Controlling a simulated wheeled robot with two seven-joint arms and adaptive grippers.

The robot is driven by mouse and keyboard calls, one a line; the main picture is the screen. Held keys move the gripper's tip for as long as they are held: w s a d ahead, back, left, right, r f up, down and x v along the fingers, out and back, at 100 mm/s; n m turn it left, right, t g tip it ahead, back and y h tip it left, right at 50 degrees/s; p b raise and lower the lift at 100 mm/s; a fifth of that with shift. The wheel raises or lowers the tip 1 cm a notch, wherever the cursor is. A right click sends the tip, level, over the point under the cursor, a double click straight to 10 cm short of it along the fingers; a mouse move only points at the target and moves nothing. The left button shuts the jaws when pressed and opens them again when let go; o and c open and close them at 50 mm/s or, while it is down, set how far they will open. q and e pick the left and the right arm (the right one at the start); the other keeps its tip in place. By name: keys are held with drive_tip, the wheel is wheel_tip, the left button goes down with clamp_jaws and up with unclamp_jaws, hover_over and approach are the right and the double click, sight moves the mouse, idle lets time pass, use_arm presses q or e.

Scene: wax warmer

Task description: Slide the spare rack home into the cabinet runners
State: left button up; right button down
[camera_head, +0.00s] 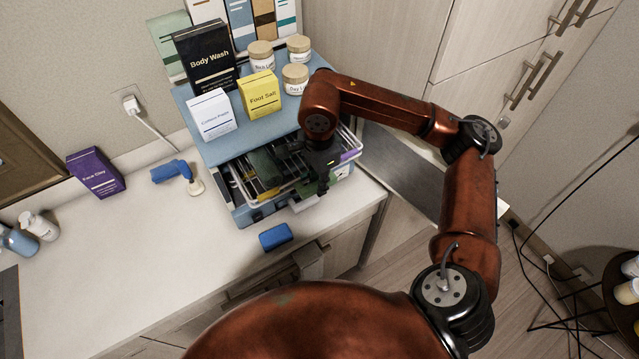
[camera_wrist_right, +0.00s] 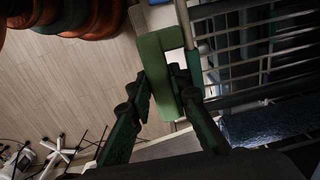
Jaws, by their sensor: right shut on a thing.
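The blue cabinet (camera_head: 222,150) stands on the counter with its front open. The wire rack (camera_head: 250,201) sits at the opening and sticks out at the front; how deep it sits in the runners is hidden. The rack's bars also show in the right wrist view (camera_wrist_right: 236,62). My right gripper (camera_head: 322,178) is at the rack's front right. In the right wrist view its fingers (camera_wrist_right: 167,82) are shut on a green handle (camera_wrist_right: 152,50) beside the rack's bars. The runners are hidden. My left gripper is not in view.
Boxes, including a yellow Foot Salt box (camera_head: 258,94), and jars (camera_head: 296,79) stand on the cabinet. A blue block (camera_head: 275,236) lies on the counter (camera_head: 130,260) in front.

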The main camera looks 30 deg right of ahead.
sight(302, 167)
drive_tip(key=shift+w+a+b, duration=0.2)
drive_tip(key=shift+w+b, duration=0.3)
drive_tip(key=shift+w, duration=1.7)
drive_tip(key=shift+w, duration=0.1)
drive_tip(key=shift+w+a+b, duration=0.15)
drive_tip(key=shift+w+b, duration=0.25)
drive_tip(key=shift+w, duration=1.65)
drive_tip(key=shift+r, duration=0.1)
drive_tip(key=c, duration=1.7)
unclamp_jaws()
drive_tip(key=shift+s, duration=0.1)
